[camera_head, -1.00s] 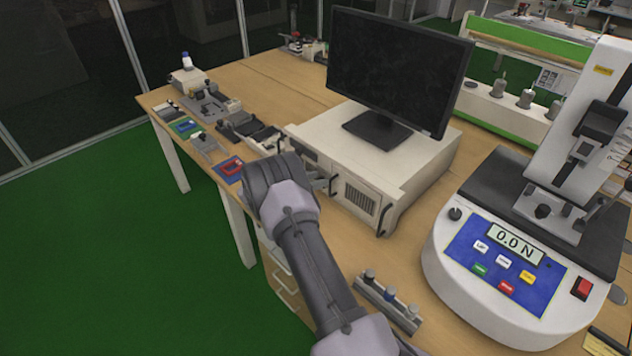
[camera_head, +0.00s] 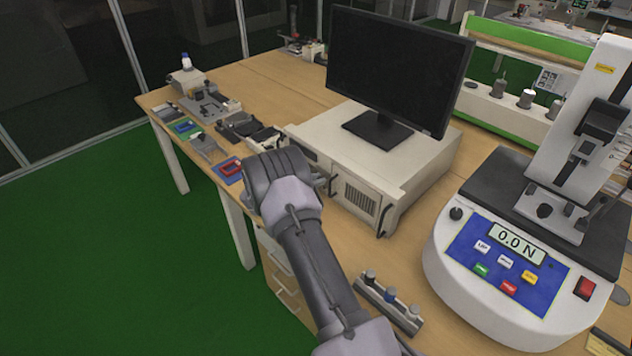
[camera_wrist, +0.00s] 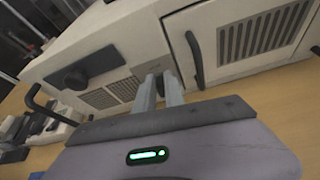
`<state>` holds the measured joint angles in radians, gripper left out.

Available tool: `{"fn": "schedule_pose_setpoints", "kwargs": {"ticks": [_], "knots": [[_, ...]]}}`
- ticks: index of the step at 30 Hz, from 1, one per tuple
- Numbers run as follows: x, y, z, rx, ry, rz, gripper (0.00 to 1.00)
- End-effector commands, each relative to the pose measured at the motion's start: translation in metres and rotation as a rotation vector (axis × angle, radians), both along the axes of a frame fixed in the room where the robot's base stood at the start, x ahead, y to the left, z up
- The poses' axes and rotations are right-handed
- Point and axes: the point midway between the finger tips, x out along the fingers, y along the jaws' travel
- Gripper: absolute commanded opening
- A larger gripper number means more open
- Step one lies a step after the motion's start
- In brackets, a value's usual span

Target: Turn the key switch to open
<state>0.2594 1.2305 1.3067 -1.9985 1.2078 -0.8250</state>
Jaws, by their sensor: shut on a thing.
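The beige computer case (camera_head: 345,140) stands on the wooden bench under the monitor. Its front panel also fills the upper part of the wrist view (camera_wrist: 190,50). My gripper (camera_wrist: 158,78) reaches the front panel, between a vented section and a hinged door with a handle. Its two fingers are close together, shut on a small part at the panel. That part is mostly hidden between the fingertips, so I cannot make out the key switch's shape or its angle. In the head view my wrist hides most of the fingers.
A black handle (camera_wrist: 194,60) is just right of my fingers. A dark latch-like piece (camera_wrist: 75,80) is on the panel to the left. The force tester (camera_head: 500,270) stands at the right. Small fixtures (camera_head: 205,105) line the bench's left side.

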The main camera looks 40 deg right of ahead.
Motion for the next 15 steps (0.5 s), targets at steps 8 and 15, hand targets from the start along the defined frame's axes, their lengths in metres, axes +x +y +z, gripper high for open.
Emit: {"fn": "schedule_pose_setpoints", "kwargs": {"ticks": [8,15], "knots": [[-0.0054,-0.0003,-0.0072,0.019,-0.244,0.001,0.00],[-0.0096,-0.0007,-0.0110,0.037,-0.472,0.002,0.00]]}}
